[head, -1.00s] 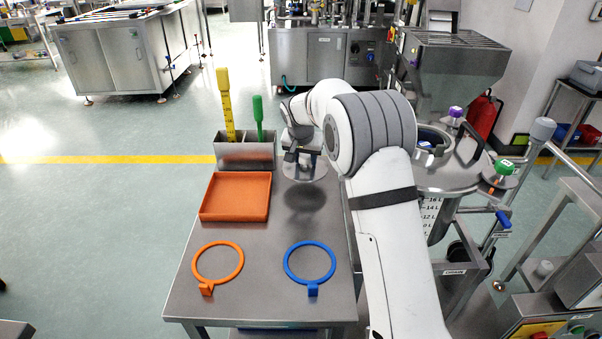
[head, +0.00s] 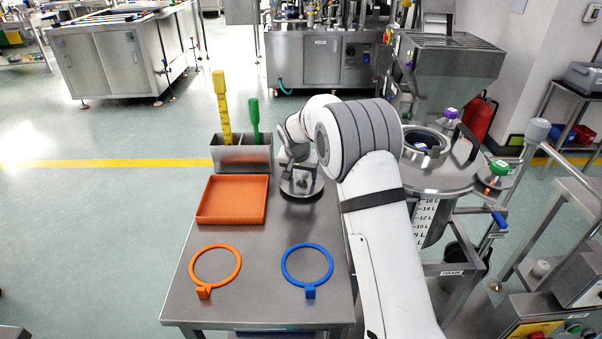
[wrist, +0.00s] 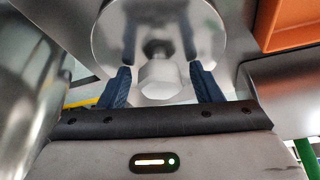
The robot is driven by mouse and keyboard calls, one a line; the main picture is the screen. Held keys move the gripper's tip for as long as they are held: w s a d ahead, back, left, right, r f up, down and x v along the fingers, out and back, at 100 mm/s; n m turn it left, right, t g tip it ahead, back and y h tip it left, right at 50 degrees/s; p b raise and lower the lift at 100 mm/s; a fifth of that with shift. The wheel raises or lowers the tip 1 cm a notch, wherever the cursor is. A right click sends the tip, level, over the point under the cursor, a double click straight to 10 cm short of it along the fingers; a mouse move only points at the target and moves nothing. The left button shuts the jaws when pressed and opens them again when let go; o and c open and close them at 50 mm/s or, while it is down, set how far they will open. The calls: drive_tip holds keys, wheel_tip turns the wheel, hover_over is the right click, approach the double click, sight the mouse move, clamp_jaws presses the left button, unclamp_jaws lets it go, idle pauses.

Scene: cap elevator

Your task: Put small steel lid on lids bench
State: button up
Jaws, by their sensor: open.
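The small steel lid (head: 302,191) lies flat on the steel lids bench (head: 262,275), right of the orange tray and near the bench's right edge. My gripper (head: 300,172) is over the lid, pointing down. In the wrist view its two dark blue fingers (wrist: 160,68) stand open on either side of the knob, with a gap on each side. My arm hides part of the bench's right edge.
An orange tray (head: 203,217) sits left of the lid. A steel holder (head: 242,158) with yellow and green tools stands behind it. An orange ring (head: 236,275) and a blue ring (head: 329,273) lie in front. A steel vessel (head: 435,184) stands right of my arm.

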drive_tip(key=v, duration=1.2)
drive_tip(key=s+d+r, duration=0.3)
drive_tip(key=s+d, duration=0.2)
drive_tip(key=s, duration=0.1)
drive_tip(key=s+d+n, duration=0.1)
drive_tip(key=s+d, duration=0.2)
drive_tip(key=s, duration=0.8)
drive_tip(key=s+d+f+n+g, duration=0.1)
drive_tip(key=s+d, duration=0.3)
drive_tip(key=s, duration=0.7)
drive_tip(key=s+d+f+n+g+y, duration=0.1)
drive_tip(key=s+d, duration=0.2)
drive_tip(key=s, duration=0.7)
drive_tip(key=shift+s+d, duration=0.35)
drive_tip(key=shift+s, duration=0.05)
drive_tip(key=shift+f, duration=0.15)
drive_tip(key=shift+r+p, duration=0.35)
drive_tip(key=shift+r, duration=0.25)
